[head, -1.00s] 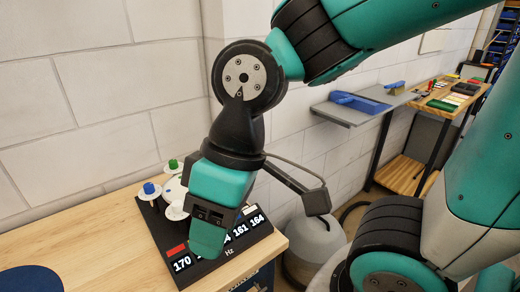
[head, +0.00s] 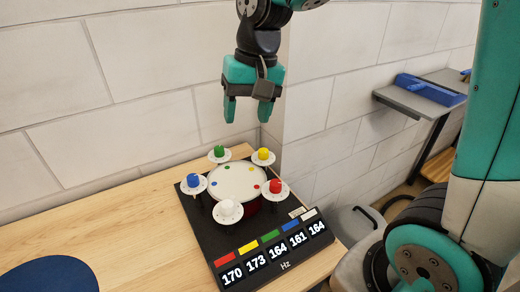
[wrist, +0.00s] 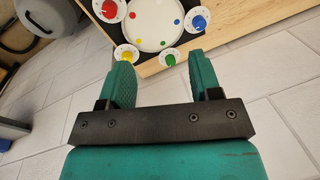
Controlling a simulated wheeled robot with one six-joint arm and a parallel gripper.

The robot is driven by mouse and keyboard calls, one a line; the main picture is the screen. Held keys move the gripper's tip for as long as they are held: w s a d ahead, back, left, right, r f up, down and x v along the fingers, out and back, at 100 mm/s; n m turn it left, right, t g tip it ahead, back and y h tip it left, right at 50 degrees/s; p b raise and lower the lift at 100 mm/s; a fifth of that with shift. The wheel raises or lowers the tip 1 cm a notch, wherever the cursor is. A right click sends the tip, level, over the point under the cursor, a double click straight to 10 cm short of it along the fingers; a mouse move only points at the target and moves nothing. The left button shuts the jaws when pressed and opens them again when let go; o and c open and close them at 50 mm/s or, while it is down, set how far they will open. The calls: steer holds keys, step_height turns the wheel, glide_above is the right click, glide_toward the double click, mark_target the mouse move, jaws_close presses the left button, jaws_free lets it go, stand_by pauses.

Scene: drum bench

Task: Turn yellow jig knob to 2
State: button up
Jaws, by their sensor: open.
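The yellow knob (head: 263,154) stands on a white dial at the back right of the black jig (head: 196,216). It also shows in the wrist view (wrist: 126,54), beyond my left fingertip. Its pointer setting is too small to read. My gripper (head: 248,112) is open and empty, pointing down above and behind the jig, apart from the knob. Both fingers show in the wrist view (wrist: 160,68). The jig's display shows 173 under the yellow label (head: 247,247).
Green (head: 219,151), blue (head: 193,181), white (head: 227,208) and red (head: 276,186) knobs ring a white round drumhead (head: 238,182). The wall stands close behind the bench (head: 120,230). A dark blue round mat (head: 48,279) lies at left. A shelf with a blue item (head: 430,88) is at right.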

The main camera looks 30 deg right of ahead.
steer(key=w+d+f+m+h, duration=0.1)
steer(key=w+d+f+m, duration=0.3)
steer(key=w+d+m, duration=0.6)
steer(key=n+p, duration=0.1)
steer(key=p, duration=0.1)
glide_toward(263, 151)
steer(key=shift+h, duration=0.3)
steer(key=f, duration=0.9)
steer(key=shift+w+a+f, duration=0.2)
steer(key=shift+w+a, duration=0.1)
steer(key=c, duration=0.9)
